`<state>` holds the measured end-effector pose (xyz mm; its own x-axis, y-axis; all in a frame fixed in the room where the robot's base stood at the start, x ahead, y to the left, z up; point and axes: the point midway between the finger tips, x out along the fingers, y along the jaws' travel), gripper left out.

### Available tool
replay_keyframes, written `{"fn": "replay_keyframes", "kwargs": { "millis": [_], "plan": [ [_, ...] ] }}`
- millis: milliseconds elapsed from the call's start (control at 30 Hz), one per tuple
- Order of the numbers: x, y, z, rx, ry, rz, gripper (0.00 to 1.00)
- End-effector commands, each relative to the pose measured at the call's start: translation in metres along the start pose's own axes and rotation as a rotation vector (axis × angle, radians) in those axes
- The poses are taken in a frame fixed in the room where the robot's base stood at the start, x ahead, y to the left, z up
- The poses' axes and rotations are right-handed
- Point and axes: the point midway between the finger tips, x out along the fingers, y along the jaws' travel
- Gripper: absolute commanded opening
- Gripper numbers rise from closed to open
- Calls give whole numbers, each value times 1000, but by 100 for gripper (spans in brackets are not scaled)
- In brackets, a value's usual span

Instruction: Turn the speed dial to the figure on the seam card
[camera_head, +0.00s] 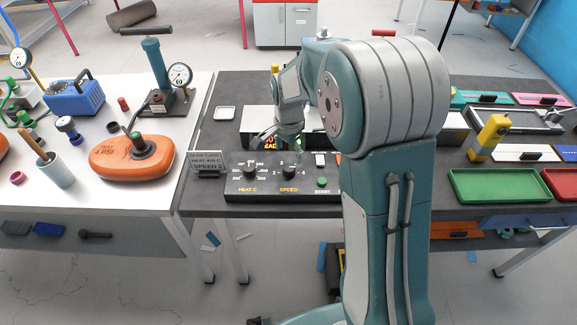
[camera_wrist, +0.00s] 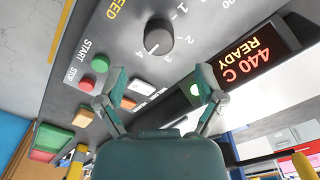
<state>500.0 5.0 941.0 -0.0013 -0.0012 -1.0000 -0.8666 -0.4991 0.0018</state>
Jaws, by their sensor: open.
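The seam card (camera_head: 207,164) stands left of the black control panel; its small print appears to read speed 2. The speed dial (camera_head: 290,173), a black knob, is on the panel right of the heat dial (camera_head: 249,172). In the wrist view the speed dial (camera_wrist: 162,36) lies beyond the fingertips, with printed figures around it. My gripper (camera_wrist: 160,74) is open and empty, apart from the dial. In the head view my gripper (camera_head: 290,140) is above the panel, partly hidden by my arm.
Green start (camera_wrist: 101,63) and red stop (camera_wrist: 86,84) buttons sit beside the dial. A display (camera_wrist: 250,58) reads 440 C READY. An orange inflatable (camera_head: 128,158) lies on the white table at left. A green tray (camera_head: 490,186) is at right.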

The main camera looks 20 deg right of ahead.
Motion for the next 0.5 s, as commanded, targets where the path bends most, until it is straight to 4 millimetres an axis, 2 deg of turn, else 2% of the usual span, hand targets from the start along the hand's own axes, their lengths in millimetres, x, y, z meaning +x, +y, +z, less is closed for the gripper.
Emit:
{"fn": "replay_keyframes", "kwargs": {
  "millis": [100, 233, 500],
  "plan": [
    [24, 1, 0, 0, -1, 3, 87],
    [44, 1, 0, 0, -1, 3, 87],
    [62, 0, 0, -1, 2, -1, 87]
  ]
}}
